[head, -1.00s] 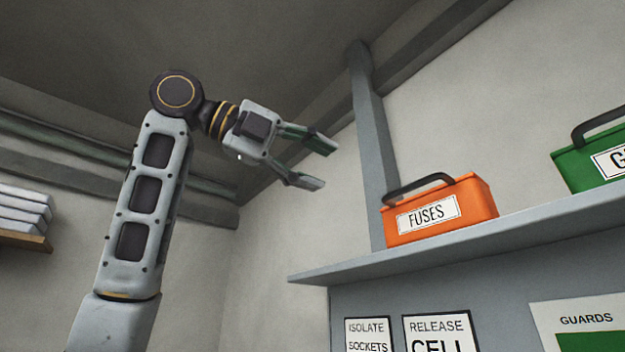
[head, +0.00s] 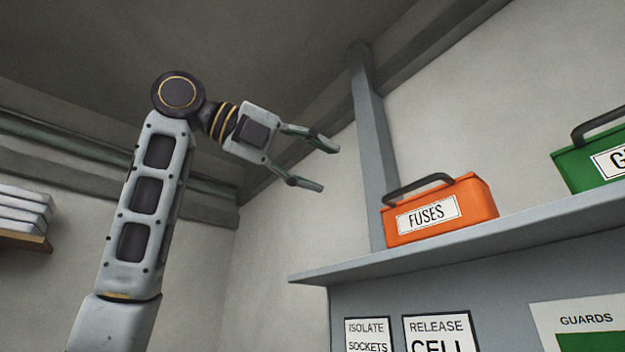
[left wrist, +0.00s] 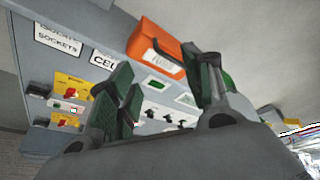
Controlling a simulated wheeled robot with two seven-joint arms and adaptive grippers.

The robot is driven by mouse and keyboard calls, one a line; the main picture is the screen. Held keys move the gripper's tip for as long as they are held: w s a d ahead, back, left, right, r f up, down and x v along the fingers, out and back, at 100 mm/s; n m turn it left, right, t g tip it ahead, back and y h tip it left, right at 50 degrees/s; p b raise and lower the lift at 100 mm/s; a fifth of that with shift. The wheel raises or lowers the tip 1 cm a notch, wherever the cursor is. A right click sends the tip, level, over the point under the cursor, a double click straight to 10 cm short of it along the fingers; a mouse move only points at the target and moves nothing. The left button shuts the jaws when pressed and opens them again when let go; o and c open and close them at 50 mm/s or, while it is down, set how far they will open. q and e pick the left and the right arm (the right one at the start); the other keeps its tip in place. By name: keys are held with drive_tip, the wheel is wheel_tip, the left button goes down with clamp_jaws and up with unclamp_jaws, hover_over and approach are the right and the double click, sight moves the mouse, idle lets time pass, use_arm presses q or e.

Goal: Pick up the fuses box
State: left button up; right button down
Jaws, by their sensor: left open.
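The orange fuses box (head: 440,211), with a dark carry handle and a white FUSES label, stands on the grey shelf (head: 340,271) in the head view. My left gripper (head: 328,166) is open and empty, up and to the left of the box and apart from it. In the left wrist view the fuses box (left wrist: 152,45) shows beyond the spread fingers of the left gripper (left wrist: 165,90), its lower right part hidden behind one finger. My right gripper is not in view.
A green box (head: 590,160) with a dark handle stands on the same shelf to the right. A grey post (head: 372,150) rises behind the fuses box. Signs hang below the shelf. White stacked items (head: 25,210) lie on a shelf at far left.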

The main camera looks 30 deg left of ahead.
sight(399, 203)
use_arm(q)
drive_tip(key=shift+p+x, duration=0.95)
drive_tip(key=shift+x, duration=5.85)
